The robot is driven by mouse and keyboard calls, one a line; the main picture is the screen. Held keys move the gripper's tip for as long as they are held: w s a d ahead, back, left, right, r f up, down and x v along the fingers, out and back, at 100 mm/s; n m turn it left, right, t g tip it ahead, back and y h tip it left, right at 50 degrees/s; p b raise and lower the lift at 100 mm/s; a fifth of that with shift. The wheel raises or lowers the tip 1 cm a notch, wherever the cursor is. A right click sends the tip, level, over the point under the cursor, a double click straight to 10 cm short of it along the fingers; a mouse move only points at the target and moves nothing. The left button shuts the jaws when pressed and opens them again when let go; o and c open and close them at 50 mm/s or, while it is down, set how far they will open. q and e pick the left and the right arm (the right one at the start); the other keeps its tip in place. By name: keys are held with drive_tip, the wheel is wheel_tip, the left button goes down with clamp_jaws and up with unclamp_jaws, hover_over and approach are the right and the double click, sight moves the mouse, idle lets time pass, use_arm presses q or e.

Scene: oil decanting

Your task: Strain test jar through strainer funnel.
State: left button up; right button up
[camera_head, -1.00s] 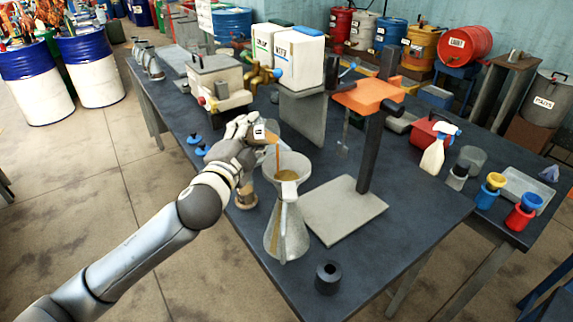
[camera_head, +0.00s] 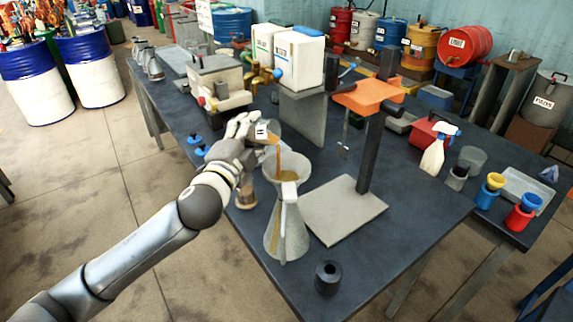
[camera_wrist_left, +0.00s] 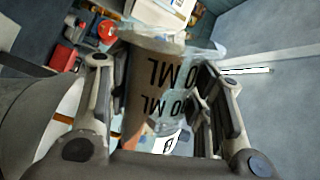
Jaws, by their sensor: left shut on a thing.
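My left gripper (camera_head: 243,133) is shut on the test jar (camera_head: 268,136), a clear jar with a label, tilted over the strainer funnel (camera_head: 292,166). Brown oil (camera_head: 278,158) runs from the jar's lip down into the funnel. The funnel sits in the mouth of a clear conical flask (camera_head: 285,235), with some brown liquid showing inside. In the left wrist view the jar (camera_wrist_left: 160,85), marked in ML, lies between the two fingers (camera_wrist_left: 165,105). My right gripper is not in view.
A stand with a grey base plate (camera_head: 342,212) and orange top (camera_head: 367,98) is right of the flask. A jar with a brown bottom (camera_head: 246,195) stands to its left. A black ring (camera_head: 328,278) is near the front edge. A spray bottle (camera_head: 434,155) is farther right.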

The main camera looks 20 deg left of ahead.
use_arm(q)
drive_tip(key=shift+s+d+r+m+p, duration=0.1)
drive_tip(key=shift+d+r+m+p, duration=0.45)
drive_tip(key=shift+m, duration=0.25)
idle(0.4)
drive_tip(key=shift+d+f+m, duration=0.2)
drive_tip(key=shift+f+m, duration=0.2)
drive_tip(key=shift+m, duration=0.4)
idle(0.5)
drive_tip(key=shift+d+r+m+t+h+p, duration=0.25)
drive_tip(key=shift+r+m+t+h+p, duration=0.2)
drive_tip(key=shift+m, duration=0.55)
